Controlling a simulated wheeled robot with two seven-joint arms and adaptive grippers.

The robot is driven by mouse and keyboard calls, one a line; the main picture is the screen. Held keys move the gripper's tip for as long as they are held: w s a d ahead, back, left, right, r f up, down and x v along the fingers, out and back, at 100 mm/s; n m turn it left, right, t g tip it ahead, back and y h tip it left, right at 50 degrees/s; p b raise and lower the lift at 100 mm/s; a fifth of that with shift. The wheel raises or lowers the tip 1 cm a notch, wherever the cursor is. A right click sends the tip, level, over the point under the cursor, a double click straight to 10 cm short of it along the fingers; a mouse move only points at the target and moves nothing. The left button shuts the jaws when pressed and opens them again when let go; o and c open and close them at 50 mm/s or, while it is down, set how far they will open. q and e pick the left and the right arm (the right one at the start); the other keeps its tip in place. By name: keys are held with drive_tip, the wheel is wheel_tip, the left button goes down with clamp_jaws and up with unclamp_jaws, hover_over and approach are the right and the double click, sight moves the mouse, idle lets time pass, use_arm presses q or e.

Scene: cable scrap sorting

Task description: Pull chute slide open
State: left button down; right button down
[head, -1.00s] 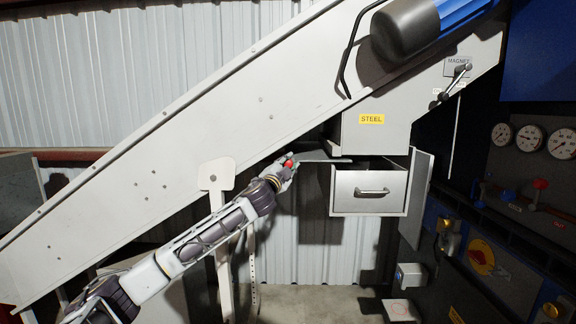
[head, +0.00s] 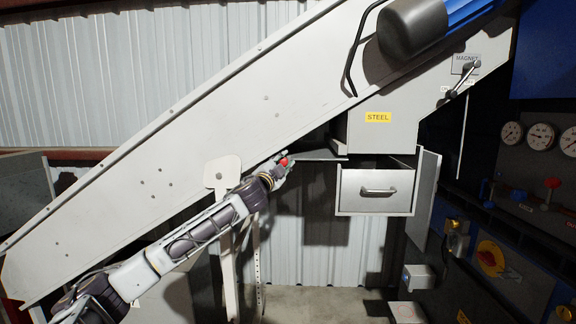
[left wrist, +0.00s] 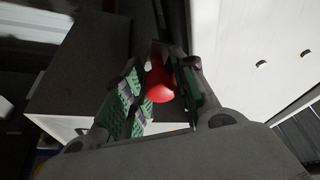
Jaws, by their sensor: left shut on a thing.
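The chute slide is a grey plate (head: 314,155) sticking out to the left from under the chute box labelled STEEL (head: 378,136). A red knob (head: 284,161) sits at its left end. My left gripper (head: 279,166) is shut on the knob. My right gripper is not in view.
An open steel drawer (head: 374,190) with a handle hangs below the chute box. The sloping white conveyor side (head: 200,150) runs just above my left arm. A control panel with gauges (head: 540,136) stands at the right.

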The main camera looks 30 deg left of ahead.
use_arm(q)
drive_tip(key=shift+a+f, duration=0.1)
drive_tip(key=c, duration=1.5)
unclamp_jaws()
drive_tip(key=shift+c, duration=0.2)
drive_tip(key=o, duration=0.4)
drive_tip(key=shift+s+a, duration=0.15)
drive_tip(key=shift+a, duration=0.05)
drive_tip(key=shift+d, duration=0.1)
drive_tip(key=shift+s, duration=0.15)
drive_tip(key=shift+v, duration=2.9)
